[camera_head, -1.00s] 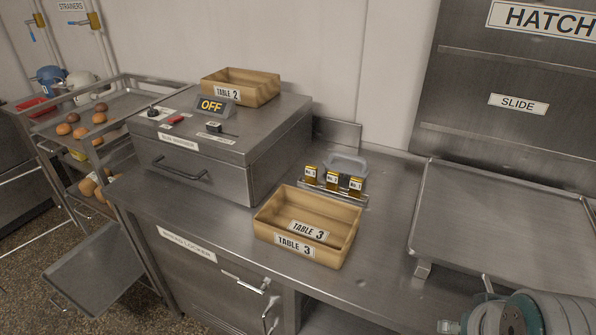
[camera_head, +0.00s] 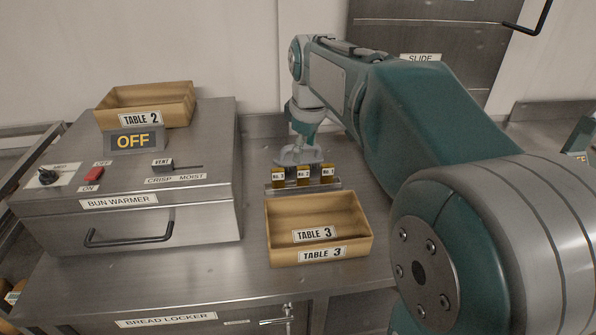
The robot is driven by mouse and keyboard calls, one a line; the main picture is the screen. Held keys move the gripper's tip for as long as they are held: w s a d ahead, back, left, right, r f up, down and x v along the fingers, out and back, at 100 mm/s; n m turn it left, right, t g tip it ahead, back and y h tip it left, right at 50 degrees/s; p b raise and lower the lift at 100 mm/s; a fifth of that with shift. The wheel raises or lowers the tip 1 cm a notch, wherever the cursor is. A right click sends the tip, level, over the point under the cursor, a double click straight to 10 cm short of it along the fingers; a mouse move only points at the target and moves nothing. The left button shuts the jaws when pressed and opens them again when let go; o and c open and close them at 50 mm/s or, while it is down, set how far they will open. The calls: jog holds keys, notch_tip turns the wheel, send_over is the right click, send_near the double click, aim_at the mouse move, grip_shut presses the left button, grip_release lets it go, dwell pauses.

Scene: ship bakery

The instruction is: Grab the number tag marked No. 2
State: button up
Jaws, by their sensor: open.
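My gripper (camera_head: 300,152) points down just behind and above the rack, near the left and middle tags. It is open with no tag in it. Its fingertips are small and partly hidden behind the tags.
An open wooden box marked Table 3 (camera_head: 284,226) stands right in front of the rack. At left is the bun warmer (camera_head: 150,232), reading OFF, with a Table 2 box (camera_head: 168,109) on top. My arm covers the counter's right side.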

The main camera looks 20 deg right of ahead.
jog(key=w+d+f+n+g, duration=0.1)
jog(key=w+d+f+n, duration=0.15)
jog(key=w, duration=0.65)
jog(key=n+g, duration=0.2)
jog(key=n, duration=0.3)
send_over(303, 167)
jog(key=f, duration=0.8)
jog(key=shift+w+d, duration=0.1)
jog(key=shift+w, duration=0.2)
jog(key=f, duration=0.5)
jog(key=shift+w+a+f, duration=0.1)
jog(key=shift+a, duration=0.1)
jog(key=shift+d+f, duration=0.25)
jog(key=shift+f, duration=0.4)
jog(key=f, duration=0.3)
jog(key=shift+s+a+f, duration=0.1)
jog(key=shift+s+f, duration=0.2)
jog(key=shift+s, duration=0.05)
jog(key=shift+a+f, duration=0.1)
jog(key=shift+f, duration=0.45)
grip_shut()
